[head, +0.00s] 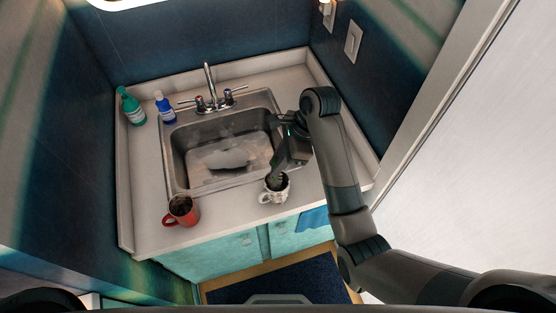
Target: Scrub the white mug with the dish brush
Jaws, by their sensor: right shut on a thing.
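The white mug (274,193), with dark marks on its side, stands upright on the front counter just below the sink's right front corner. Its handle points left. My right gripper (279,174) reaches down over the mug's mouth, shut on a dark thing that I take to be the dish brush. The brush is mostly hidden by the gripper, and its lower end seems to be inside the mug. Whether the bristles touch the mug wall cannot be made out. My left gripper is not in view.
A red mug (182,212) with dark contents stands at the front left of the counter (145,190). The steel sink (200,180) has a faucet (208,90) behind it. A green bottle (131,108) and a blue bottle (165,108) stand at the back left.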

